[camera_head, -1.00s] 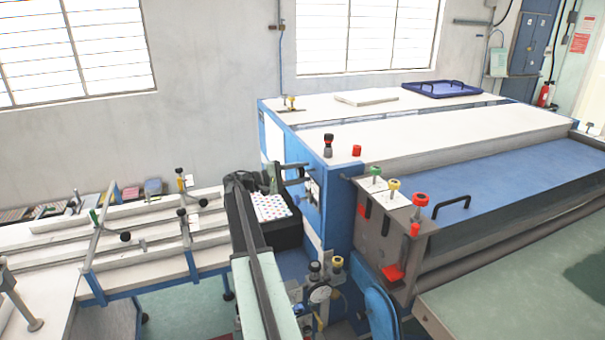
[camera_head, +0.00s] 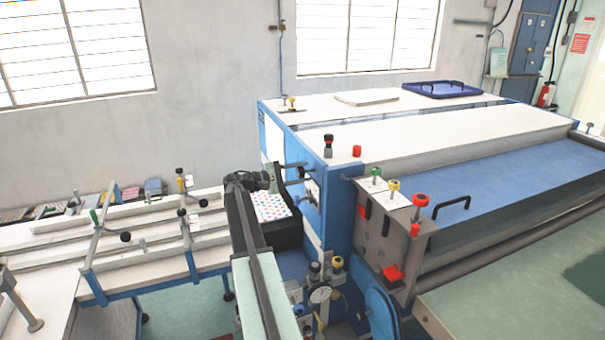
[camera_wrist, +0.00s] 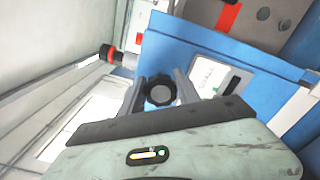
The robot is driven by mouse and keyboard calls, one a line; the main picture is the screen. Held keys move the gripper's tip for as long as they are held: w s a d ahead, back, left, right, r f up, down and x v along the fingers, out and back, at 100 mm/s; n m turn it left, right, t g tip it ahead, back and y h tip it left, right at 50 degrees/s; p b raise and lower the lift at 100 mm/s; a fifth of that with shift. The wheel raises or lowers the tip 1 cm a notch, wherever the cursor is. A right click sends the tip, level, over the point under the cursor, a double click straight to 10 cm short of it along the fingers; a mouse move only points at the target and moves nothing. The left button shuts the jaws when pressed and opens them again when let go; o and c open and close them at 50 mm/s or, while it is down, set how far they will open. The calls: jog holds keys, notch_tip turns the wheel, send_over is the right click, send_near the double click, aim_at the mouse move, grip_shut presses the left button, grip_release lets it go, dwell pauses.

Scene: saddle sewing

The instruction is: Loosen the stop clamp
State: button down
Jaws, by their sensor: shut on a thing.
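In the wrist view a black round knob (camera_wrist: 159,91), which looks like the stop clamp's knob, sits between the two grey fingers of my gripper (camera_wrist: 160,82). The fingers are shut on its sides. Behind it is the blue side of the machine (camera_wrist: 210,55). In the head view my gripper (camera_head: 297,174) is at the left end of the blue and white machine (camera_head: 345,220). The knob cannot be made out there, and the clamp's body is hidden.
Green, yellow and red knobs stand on the machine's near corner, with the red one (camera_head: 420,200) rightmost. A white bench with rails (camera_head: 150,240) lies to the left.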

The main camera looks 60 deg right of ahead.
jog(key=c, duration=0.9)
grip_release()
jog(key=shift+a+f, duration=0.1)
jog(key=shift+o, duration=0.2)
jog(key=v, duration=0.7)
jog(key=shift+w+a, duration=0.25)
jog(key=shift+a, duration=0.05)
